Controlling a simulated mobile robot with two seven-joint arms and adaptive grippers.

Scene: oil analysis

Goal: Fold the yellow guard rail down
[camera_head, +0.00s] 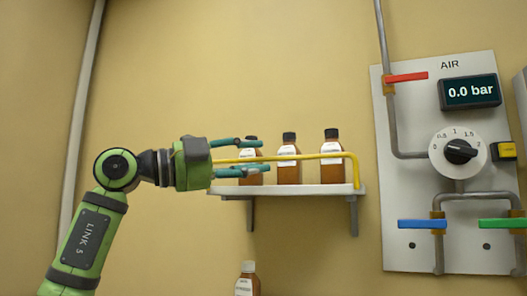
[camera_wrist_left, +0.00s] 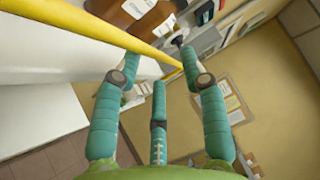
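The yellow guard rail (camera_head: 310,157) stands raised along the front of a white wall shelf (camera_head: 310,190). It runs level and bends down at its right end. My left gripper (camera_head: 260,158) is at the rail's left part, fingers spread, with the rail between the upper and lower fingers in the head view. In the left wrist view the rail (camera_wrist_left: 92,22) crosses diagonally near the fingertips of the open gripper (camera_wrist_left: 162,66). I cannot tell whether the fingers touch it. The rail's left end is hidden by the gripper. My right gripper is not in view.
Brown bottles (camera_head: 289,173) stand on the shelf behind the rail. Another brown bottle (camera_head: 247,282) is below. A panel (camera_head: 400,262) with a dial (camera_head: 459,152), coloured levers and pipes is on the wall to the right. The wall above the shelf is clear.

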